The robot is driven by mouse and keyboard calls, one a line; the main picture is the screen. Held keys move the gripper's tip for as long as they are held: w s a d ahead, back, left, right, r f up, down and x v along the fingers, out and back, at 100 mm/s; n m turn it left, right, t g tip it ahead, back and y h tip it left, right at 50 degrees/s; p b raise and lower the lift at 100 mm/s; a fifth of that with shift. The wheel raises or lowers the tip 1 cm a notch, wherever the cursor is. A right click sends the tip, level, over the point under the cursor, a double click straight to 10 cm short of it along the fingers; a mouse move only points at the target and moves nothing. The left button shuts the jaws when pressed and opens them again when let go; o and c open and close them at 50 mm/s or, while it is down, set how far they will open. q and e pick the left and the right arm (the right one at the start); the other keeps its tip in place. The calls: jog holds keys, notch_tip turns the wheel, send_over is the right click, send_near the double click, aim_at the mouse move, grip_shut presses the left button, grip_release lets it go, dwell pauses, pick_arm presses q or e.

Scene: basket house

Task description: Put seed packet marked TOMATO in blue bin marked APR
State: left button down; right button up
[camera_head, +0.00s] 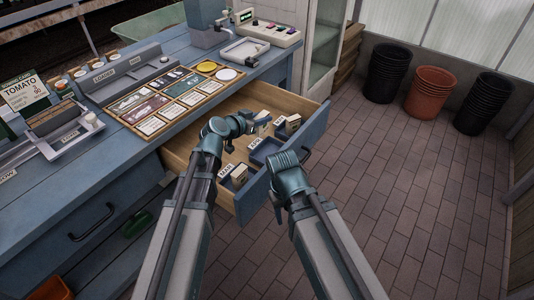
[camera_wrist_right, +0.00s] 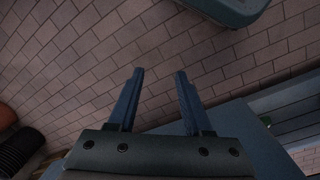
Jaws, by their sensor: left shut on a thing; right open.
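My left gripper (camera_head: 252,122) is over the open drawer (camera_head: 192,142) of the blue bench. It is shut on a small pale packet (camera_head: 263,118); its print is too small to read. Below are small blue bins with white labels: a near one (camera_head: 226,185) holding packets, a middle one (camera_head: 262,156) that looks empty, and a far one (camera_head: 280,131) with packets beside it. I cannot read for certain which label is APR. A card reading TOMATO (camera_head: 22,92) stands at the bench's left. My right gripper (camera_wrist_right: 158,100) is open and empty, above the brick floor.
A wooden tray of seed packets (camera_head: 172,100), a label rack (camera_head: 115,70), a scale (camera_head: 245,50) and a device with buttons (camera_head: 268,31) occupy the bench top. My right arm passes close to the drawer front (camera_head: 318,130). Black and terracotta pots (camera_head: 432,92) stand at the far wall. The floor between is clear.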

pick_arm(q)
jog(key=shift+f+b, duration=4.7)
jog(key=shift+f, duration=0.2)
jog(key=shift+f, duration=0.15)
jog(key=c, duration=0.6)
grip_release()
jog(key=shift+s+a+r, duration=0.1)
jog(key=shift+s+r, duration=0.05)
jog(key=shift+r, duration=0.15)
jog(key=p+v, duration=0.2)
jog(key=v, duration=0.4)
jog(key=shift+s+a+p, duration=0.1)
jog(key=shift+s+p, duration=0.05)
jog(key=shift+p, duration=0.25)
jog(key=shift+s+a+r, duration=0.15)
jog(key=shift+s+a, duration=0.1)
